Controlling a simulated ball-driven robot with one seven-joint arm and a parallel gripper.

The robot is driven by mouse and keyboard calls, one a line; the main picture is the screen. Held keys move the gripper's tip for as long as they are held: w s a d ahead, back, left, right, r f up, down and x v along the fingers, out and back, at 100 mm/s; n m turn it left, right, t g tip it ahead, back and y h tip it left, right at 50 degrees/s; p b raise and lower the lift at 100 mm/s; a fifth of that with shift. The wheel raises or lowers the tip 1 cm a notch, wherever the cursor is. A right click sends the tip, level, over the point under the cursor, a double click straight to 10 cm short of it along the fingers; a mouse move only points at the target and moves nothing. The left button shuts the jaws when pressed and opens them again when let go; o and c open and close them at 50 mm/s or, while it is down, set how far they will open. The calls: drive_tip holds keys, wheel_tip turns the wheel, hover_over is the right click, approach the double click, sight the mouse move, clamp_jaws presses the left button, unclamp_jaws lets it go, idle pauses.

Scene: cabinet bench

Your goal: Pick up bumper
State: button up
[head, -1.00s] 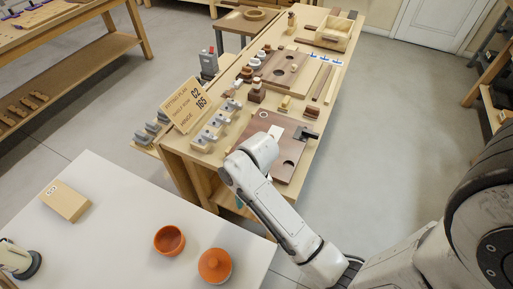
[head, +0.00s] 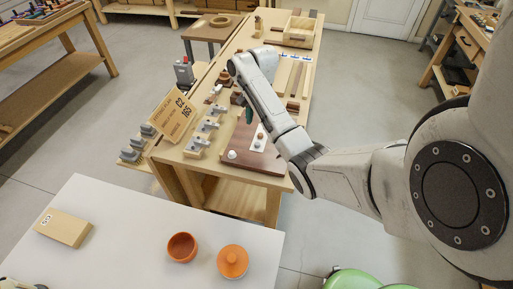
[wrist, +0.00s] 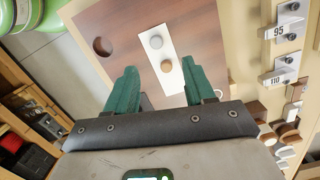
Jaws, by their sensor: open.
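Two small round bumpers sit on a white strip (wrist: 174,82) that lies on a brown wooden door panel (wrist: 205,30). In the wrist view one bumper is grey (wrist: 156,42) and the other is tan (wrist: 166,66). The strip also shows in the head view (head: 258,130), partly hidden by my arm. My gripper (wrist: 160,82) is open and empty, with green fingers above the panel. In the wrist view, the strip's near end shows between the fingers, with the tan bumper just beyond the fingertips. The head view shows little of the fingers.
The panel has a round dark recess (wrist: 102,46). Hinges on numbered blocks (wrist: 287,70) line the bench edge, beside a sign (head: 174,115). A white table (head: 130,240) in front holds an orange pot (head: 182,247), a lidded pot (head: 233,262) and a wooden block (head: 63,228).

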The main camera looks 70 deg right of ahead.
sight(258, 143)
drive_tip(key=f+b, duration=0.1)
drive_tip(key=f, duration=0.1)
drive_tip(key=f+b, duration=0.1)
drive_tip(key=shift+a+f+b, duration=0.25)
drive_tip(key=shift+f+b, duration=0.1)
drive_tip(key=shift+f, duration=0.05)
drive_tip(key=shift+s+a+f+p, duration=0.1)
drive_tip(key=shift+a+f+p, duration=0.15)
drive_tip(key=shift+f, duration=1)
drive_tip(key=shift+s+a+f+p, duration=0.1)
drive_tip(key=shift+a+f+p, duration=0.1)
drive_tip(key=shift+f, duration=1.05)
drive_tip(key=shift+c, duration=0.2)
drive_tip(key=c, duration=0.8)
